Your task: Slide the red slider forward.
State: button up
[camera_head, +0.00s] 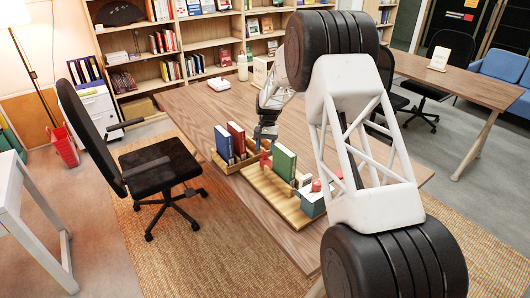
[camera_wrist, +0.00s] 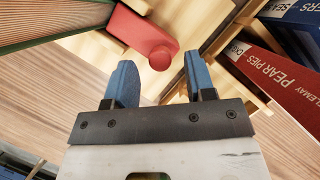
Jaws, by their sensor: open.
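The red slider (camera_wrist: 138,30) shows in the wrist view as a flat red bar with a round knob (camera_wrist: 160,58). It lies by the wooden rack, near a green book. In the head view it shows as a small red piece (camera_head: 265,160) just left of the green book (camera_head: 284,162). My gripper (camera_wrist: 159,68) has two blue fingers, spread apart. The knob appears between the fingertips with gaps on both sides; contact cannot be told. In the head view my gripper (camera_head: 265,132) is just above the slider, partly hidden by my arm.
The wooden rack (camera_head: 262,190) stands on the table (camera_head: 185,100). The far left tabletop is clear.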

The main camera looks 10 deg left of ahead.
jog(key=shift+x, duration=0.9)
jog(key=shift+c, duration=0.3)
grip_shut()
